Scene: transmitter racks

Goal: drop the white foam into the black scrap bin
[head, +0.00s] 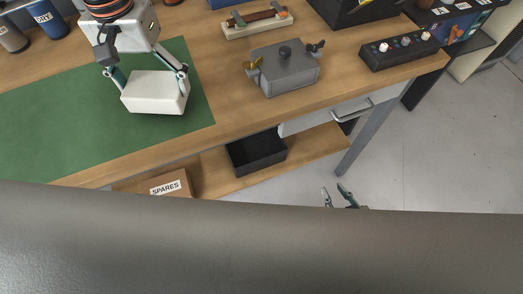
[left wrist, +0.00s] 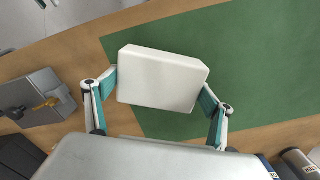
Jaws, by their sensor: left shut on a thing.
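The white foam (head: 155,93) is a pale rounded block over the green mat (head: 70,105) on the workbench. My left gripper (head: 152,88) is shut on it, with one finger on each side. The left wrist view also shows the foam (left wrist: 160,78) between the fingers. I cannot tell whether it touches the mat. A black open bin (head: 257,153) sits on the bench's lower shelf, to the right of and below the foam; it looks empty. Another black container (head: 348,12) stands at the bench's back, cut by the frame. My right gripper (head: 338,196) is open and empty, partly hidden, over the floor.
A grey box with a knob (head: 285,68) stands right of the mat. A black control panel (head: 400,50) lies near the bench's right end. A box marked SPARES (head: 170,187) is on the lower shelf. A drawer with a handle (head: 340,110) hangs under the bench top.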

